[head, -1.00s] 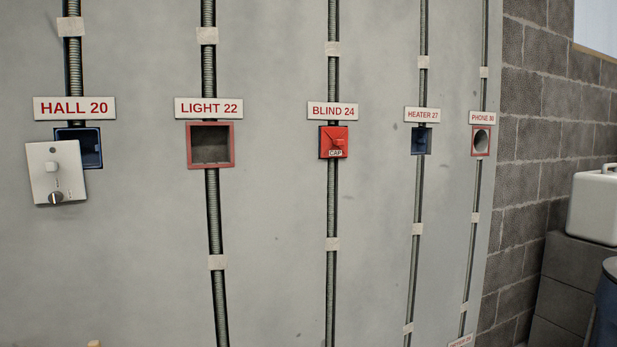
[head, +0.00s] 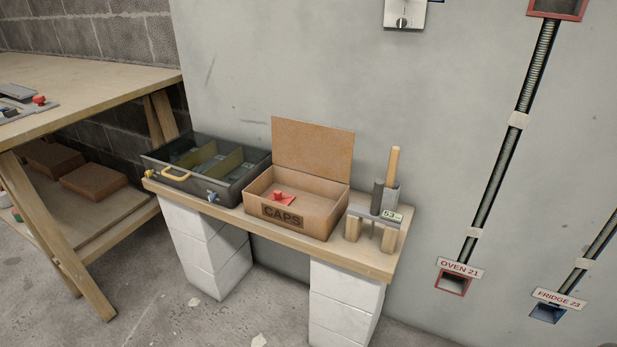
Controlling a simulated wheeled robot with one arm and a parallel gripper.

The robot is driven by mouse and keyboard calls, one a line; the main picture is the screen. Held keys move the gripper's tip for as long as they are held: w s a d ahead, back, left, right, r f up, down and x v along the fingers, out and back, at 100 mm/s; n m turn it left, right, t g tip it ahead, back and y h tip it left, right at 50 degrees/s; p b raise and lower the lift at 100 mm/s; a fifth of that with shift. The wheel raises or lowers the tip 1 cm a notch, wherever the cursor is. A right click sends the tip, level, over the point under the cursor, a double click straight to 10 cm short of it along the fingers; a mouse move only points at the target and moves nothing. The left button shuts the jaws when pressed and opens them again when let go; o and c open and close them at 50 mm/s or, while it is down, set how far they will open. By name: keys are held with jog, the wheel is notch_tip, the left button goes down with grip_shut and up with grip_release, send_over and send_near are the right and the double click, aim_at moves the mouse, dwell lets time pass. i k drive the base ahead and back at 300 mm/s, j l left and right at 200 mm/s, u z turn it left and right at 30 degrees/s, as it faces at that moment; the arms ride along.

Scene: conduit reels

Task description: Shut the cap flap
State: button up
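A brown cardboard box marked CAPS (head: 318,221) stands on a low wooden bench. Its flap (head: 313,146) is open and stands up along the box's back edge, leaning a little toward the wall. The inside is open to view. A red cap (head: 282,199) lies inside, toward the front left. My gripper is not in view.
A dark compartment case (head: 228,186) with a yellow handle stands left of the box. A wooden-handled tool in a stand (head: 388,212) is close on the right. The bench (head: 370,262) rests on white blocks. A wooden worktable (head: 85,82) is at left.

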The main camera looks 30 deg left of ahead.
aim_at(325, 152)
jog(key=u, duration=1.55)
